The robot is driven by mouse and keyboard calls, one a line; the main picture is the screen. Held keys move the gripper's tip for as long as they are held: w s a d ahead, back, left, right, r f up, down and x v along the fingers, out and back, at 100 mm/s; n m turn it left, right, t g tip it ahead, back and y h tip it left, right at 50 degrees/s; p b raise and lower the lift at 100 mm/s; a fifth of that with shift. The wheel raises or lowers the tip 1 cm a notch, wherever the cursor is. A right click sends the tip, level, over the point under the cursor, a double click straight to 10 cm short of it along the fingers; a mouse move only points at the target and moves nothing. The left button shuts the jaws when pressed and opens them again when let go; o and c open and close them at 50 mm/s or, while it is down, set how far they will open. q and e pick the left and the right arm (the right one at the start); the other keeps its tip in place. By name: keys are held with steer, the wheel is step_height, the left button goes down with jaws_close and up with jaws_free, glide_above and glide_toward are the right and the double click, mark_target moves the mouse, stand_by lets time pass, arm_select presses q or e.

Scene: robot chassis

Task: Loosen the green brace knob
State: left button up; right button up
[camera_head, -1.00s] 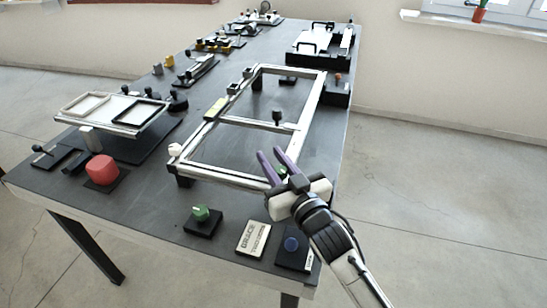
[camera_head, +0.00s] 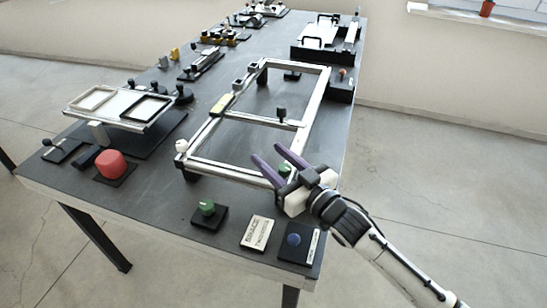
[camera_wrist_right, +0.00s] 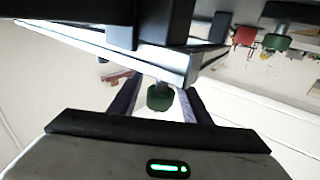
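A green knob (camera_head: 285,169) is at the near right corner of the metal frame, partly hidden by my right gripper (camera_head: 265,151). In the right wrist view this green knob (camera_wrist_right: 159,98) appears between the two fingers. The fingers are apart, with gaps beside the knob; I cannot tell whether either touches it. A second green knob (camera_head: 206,207) stands on a black plate at the near table edge, left of a card (camera_head: 258,232) whose top word reads BRACE. Another green knob (camera_wrist_right: 277,42) shows at the upper right of the wrist view. My left gripper is out of view.
The pale metal frame (camera_head: 225,167) stands raised on the dark table. A red knob (camera_head: 110,164) and a tray rack (camera_head: 118,105) are to the left. A blue knob (camera_head: 293,239) is at the near right corner.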

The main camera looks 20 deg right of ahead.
mark_target(288, 173)
steer(key=shift+f, duration=0.1)
steer(key=shift+s+d, duration=0.15)
steer(key=shift+s, duration=0.2)
steer(key=v, duration=0.9)
steer(key=shift+s+d+b, duration=0.1)
steer(key=shift+s+b, duration=0.2)
